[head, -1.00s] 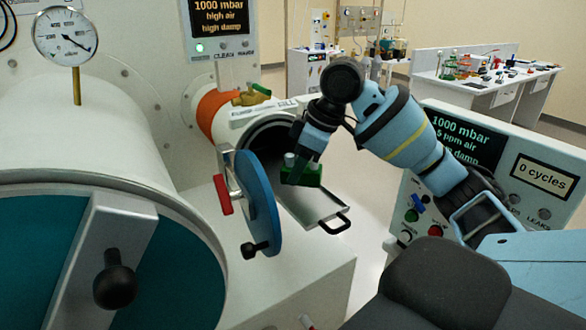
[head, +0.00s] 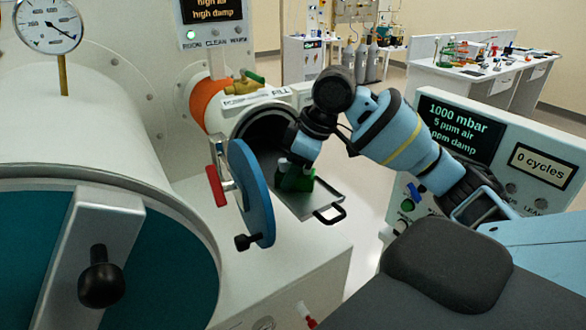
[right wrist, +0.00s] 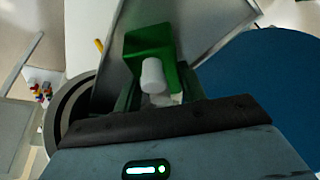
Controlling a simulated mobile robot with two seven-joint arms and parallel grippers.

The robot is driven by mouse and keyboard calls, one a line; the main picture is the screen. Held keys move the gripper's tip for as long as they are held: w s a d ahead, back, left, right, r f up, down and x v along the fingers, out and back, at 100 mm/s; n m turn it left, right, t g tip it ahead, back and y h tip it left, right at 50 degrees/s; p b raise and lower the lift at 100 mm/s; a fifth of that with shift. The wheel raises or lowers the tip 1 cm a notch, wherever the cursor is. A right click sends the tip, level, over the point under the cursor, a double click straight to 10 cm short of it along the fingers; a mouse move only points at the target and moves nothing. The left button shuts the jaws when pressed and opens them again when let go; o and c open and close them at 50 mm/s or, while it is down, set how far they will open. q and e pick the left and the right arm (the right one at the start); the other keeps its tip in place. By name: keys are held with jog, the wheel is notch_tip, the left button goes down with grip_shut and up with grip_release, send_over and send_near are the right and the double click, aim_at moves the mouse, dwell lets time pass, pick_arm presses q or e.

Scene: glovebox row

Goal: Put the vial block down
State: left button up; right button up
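The vial block (head: 296,181) is green and holds a vial with a pale cap. In the right wrist view the block (right wrist: 150,42) and the white cap (right wrist: 152,76) show between the dark fingers. My right gripper (head: 292,164) is shut on the block and points down at the mouth of the small round chamber. The block is over the back part of the metal sliding tray (head: 317,199), at or very near its surface; I cannot tell whether it touches. My left gripper is not in view.
The blue round door (head: 252,195) stands open just left of the tray, with a red handle (head: 215,186). The small chamber's opening (head: 262,130) is behind the block. A control panel (head: 490,145) stands at the right. The tray's front part is clear.

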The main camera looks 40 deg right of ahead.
jog(key=o, duration=0.4)
jog(key=shift+d, duration=0.1)
jog(key=shift+o, duration=0.2)
jog(key=shift+r, duration=0.15)
jog(key=v, duration=1.2)
